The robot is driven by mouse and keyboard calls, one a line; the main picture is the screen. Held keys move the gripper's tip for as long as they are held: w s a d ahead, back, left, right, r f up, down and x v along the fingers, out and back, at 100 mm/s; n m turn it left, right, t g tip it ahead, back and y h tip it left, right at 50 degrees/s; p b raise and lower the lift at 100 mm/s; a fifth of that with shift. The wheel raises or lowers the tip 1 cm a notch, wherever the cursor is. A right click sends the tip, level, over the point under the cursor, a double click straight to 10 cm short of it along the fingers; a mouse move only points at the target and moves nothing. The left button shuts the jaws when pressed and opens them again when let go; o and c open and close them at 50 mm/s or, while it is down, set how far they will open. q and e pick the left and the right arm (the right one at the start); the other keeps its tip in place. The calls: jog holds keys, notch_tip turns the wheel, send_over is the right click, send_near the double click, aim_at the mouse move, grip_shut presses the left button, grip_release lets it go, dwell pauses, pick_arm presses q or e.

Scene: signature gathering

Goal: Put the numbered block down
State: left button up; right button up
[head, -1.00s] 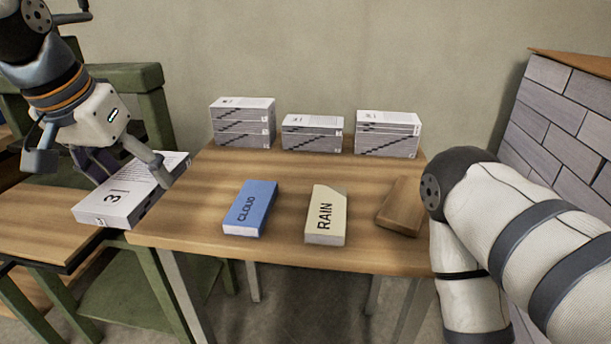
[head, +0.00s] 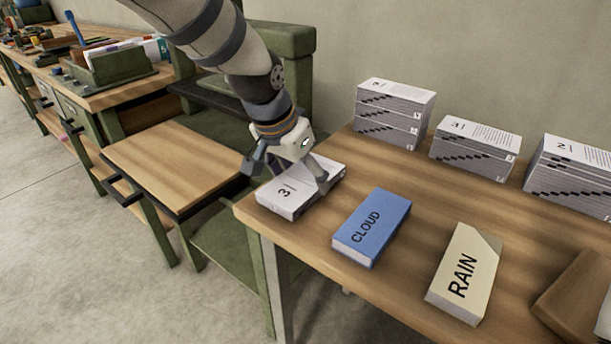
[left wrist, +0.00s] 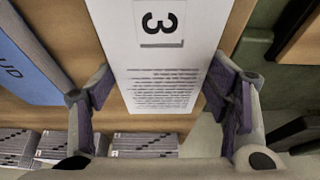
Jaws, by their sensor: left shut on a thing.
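The numbered block (head: 284,203), a white paper-like slab marked 3, is at the left front corner of the wooden table (head: 303,235), left of the blue block. My left gripper (head: 290,178) is shut on it, with one finger on each long side. In the left wrist view the block (left wrist: 165,60) lies between the two purple-padded fingers of the gripper (left wrist: 165,103). The block looks level and low over the tabletop; I cannot tell whether its underside touches the wood. My right gripper is not in view.
A blue CLOUD block (head: 372,228), a cream RAIN block (head: 466,272) and a brown wooden block (head: 578,298) lie in a row. Stacks of numbered slabs (head: 393,115) stand behind. A separate wooden bench top (head: 180,160) is at the left, across a gap.

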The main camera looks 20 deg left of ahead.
pick_arm(q)
jog(key=shift+s+f, duration=0.4)
jog(key=shift+f, duration=0.05)
jog(key=shift+c, duration=0.6)
jog(key=shift+s+r, duration=0.25)
jog(key=shift+w+f, duration=0.25)
jog(key=shift+w, duration=0.1)
jog(key=o, duration=1.3)
jog(key=shift+o, duration=0.6)
jog(key=shift+s+r, duration=0.1)
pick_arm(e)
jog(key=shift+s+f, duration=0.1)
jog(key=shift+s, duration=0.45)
